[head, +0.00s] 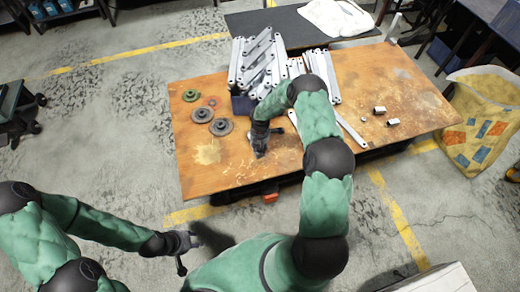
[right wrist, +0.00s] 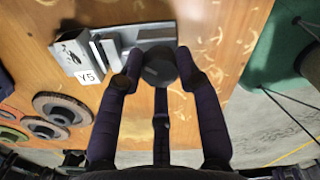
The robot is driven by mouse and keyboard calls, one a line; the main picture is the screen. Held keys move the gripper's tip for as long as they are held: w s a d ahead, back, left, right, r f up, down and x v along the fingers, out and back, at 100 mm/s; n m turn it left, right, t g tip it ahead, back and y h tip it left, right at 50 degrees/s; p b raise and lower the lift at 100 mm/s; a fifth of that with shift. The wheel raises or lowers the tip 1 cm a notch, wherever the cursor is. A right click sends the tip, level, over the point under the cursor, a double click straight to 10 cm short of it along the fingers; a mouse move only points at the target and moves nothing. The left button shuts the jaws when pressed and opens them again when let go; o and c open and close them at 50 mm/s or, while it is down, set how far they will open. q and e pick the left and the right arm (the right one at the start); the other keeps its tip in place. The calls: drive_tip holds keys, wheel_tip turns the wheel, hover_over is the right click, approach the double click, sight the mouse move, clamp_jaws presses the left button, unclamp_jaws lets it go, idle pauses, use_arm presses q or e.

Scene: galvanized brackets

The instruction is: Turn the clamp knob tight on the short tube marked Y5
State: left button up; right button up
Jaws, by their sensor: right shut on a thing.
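In the right wrist view a grey metal clamp piece (right wrist: 103,50) lies on the wooden table, with a white label reading Y5 (right wrist: 60,108) at its left end. A dark round knob (right wrist: 158,66) sits at its right part, between the fingers of my right gripper (right wrist: 155,80). The right gripper is shut on the knob, and its fingers hide part of it. In the head view my right gripper (head: 260,148) is low at the table's front, and the clamp is mostly hidden there. My left gripper (head: 183,246) is open and empty, off the table in front.
The wooden table (head: 400,82) carries stacked galvanized brackets (head: 258,60) behind my right arm. Several dark discs (head: 221,127) lie left of the right gripper. A yellow sack (head: 480,120) is beside the table.

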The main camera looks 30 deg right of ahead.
drive_tip(key=m+b, duration=0.2)
drive_tip(key=m, duration=0.4)
drive_tip(key=shift+f, duration=0.1)
drive_tip(key=m, duration=0.4)
drive_tip(key=o, duration=1.1)
